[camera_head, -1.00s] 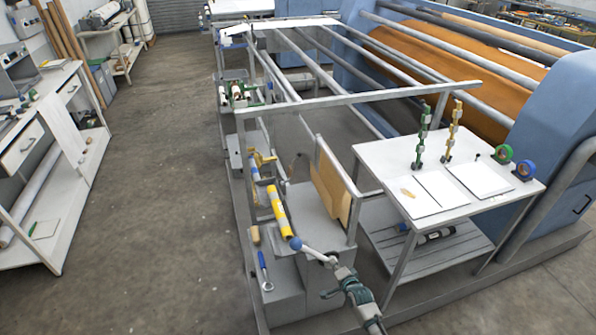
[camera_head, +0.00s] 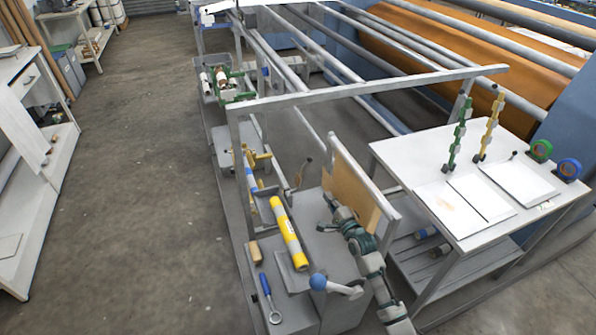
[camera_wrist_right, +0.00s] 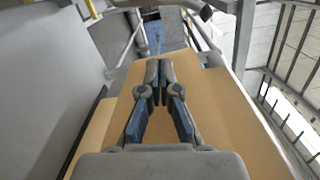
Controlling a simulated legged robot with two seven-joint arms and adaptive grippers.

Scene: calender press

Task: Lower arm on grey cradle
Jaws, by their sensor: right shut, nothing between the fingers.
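A grey lever (camera_head: 345,290) with a blue ball (camera_head: 318,282) at its left end lies low over the grey machine housing. A yellow-and-grey roller (camera_head: 288,232) slants just behind it, its lower end near a small grey plate (camera_head: 292,275). I cannot tell which grey part is the cradle. My right gripper (camera_head: 329,200) is beyond the lever, beside a tan board (camera_head: 352,190), and touches neither the lever nor the roller. In the right wrist view the gripper (camera_wrist_right: 158,88) is shut and empty above tan board. My left gripper is not in view.
A white table (camera_head: 430,170) with papers, chain-like green and yellow stands and tape rolls stands at right. A grey frame bar (camera_head: 370,90) crosses above the housing. A blue-handled wrench (camera_head: 268,297) and a wooden block (camera_head: 255,252) lie at left. The floor at left is clear.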

